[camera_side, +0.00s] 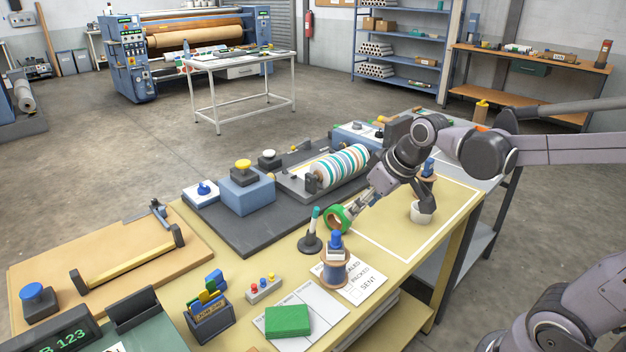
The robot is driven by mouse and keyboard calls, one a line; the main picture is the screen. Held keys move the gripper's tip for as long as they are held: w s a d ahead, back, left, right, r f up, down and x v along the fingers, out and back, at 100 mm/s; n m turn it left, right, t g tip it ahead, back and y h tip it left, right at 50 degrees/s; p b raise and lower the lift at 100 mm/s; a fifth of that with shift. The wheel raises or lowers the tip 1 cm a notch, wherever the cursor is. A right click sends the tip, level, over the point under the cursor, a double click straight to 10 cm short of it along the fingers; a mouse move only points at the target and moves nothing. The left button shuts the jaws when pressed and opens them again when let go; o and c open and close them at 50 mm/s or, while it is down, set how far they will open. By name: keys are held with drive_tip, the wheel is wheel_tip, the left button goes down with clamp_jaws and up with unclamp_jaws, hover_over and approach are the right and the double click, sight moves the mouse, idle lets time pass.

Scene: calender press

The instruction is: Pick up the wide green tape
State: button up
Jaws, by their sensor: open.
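The wide green tape (338,219) is a thick green ring with a tan inside, standing on its edge on the yellow worktable by the left edge of a white-outlined area. My gripper (390,209) is open above that area, its fingers spread apart. Its left finger reaches close to the tape's upper right side and hides a little of it; I cannot tell whether they touch. Its right finger is by a small white roll (421,213), which it partly covers. Nothing shows held between the fingers.
A marker in a dark stand (311,241) is just left of the tape. A spool with a blue top (335,267) stands in front. A striped roller (340,166) lies behind on a dark base. The outlined area (400,245) has bare room in front of my gripper.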

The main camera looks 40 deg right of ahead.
drive_tip(key=w+d+f, duration=0.2)
drive_tip(key=w+d, duration=0.2)
drive_tip(key=w, duration=0.2)
drive_tip(key=g, duration=0.1)
approach(333, 216)
drive_tip(key=shift+w+d+f+n+y, duration=0.15)
drive_tip(key=shift+w+d, duration=0.15)
drive_tip(key=shift+d, duration=0.2)
drive_tip(key=shift+w+d+r+n+y, duration=0.15)
drive_tip(key=shift+w+d, duration=0.15)
drive_tip(key=shift+d, duration=0.2)
drive_tip(key=shift+w+d+f, duration=0.1)
drive_tip(key=shift+w+f, duration=0.05)
drive_tip(key=shift+f, duration=0.2)
drive_tip(key=x, duration=0.4)
drive_tip(key=shift+f, duration=0.4)
drive_tip(key=shift+x, duration=2.9)
clamp_jaws()
